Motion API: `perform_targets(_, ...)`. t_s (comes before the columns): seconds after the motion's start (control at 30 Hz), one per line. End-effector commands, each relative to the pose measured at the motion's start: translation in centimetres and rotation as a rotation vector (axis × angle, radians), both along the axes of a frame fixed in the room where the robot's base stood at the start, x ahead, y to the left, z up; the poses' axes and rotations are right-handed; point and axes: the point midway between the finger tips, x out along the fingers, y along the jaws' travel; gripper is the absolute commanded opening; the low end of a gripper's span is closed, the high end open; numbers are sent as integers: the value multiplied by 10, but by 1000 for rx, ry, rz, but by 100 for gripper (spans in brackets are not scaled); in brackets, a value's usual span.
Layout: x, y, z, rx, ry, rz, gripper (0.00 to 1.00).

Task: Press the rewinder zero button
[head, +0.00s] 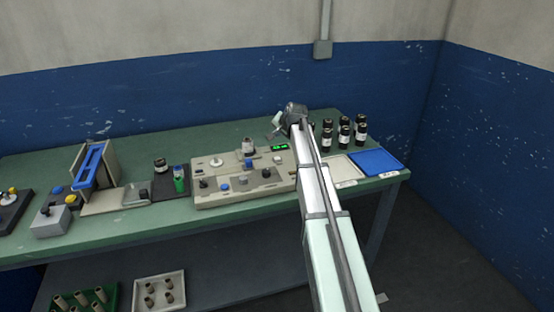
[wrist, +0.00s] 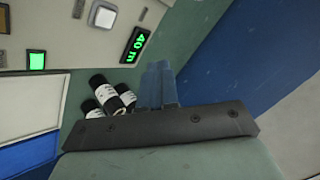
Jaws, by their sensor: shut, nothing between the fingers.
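The beige rewinder panel (head: 240,196) stands on the green bench and carries knobs, blue buttons and a green-lit display (head: 279,147). The wrist view shows part of the panel (wrist: 60,22), with the display (wrist: 137,45) reading about "40 m", a square green-lit element (wrist: 36,60) and a silver plate (wrist: 105,16). I cannot tell which control is the zero button. My gripper (head: 275,127) is above the bench behind the panel's right end, partly hidden by my arm. In the wrist view its fingers (wrist: 158,84) are together and empty, apart from the panel.
Several dark bottles with white labels (head: 344,133) stand right of my arm. A white tray (head: 342,170) and a blue tray (head: 377,162) lie at the bench's right end.

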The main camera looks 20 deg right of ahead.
Motion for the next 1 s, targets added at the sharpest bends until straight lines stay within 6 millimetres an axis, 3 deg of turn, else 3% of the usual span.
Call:
perform_targets(0.2, 1, 0, 1, -81, -13, 76, 0)
perform_targets(0.67, 0, 0, -1, -92, -12, 88, 0)
perform_targets(1.0, 0, 0, -28, -92, -11, 87, 0)
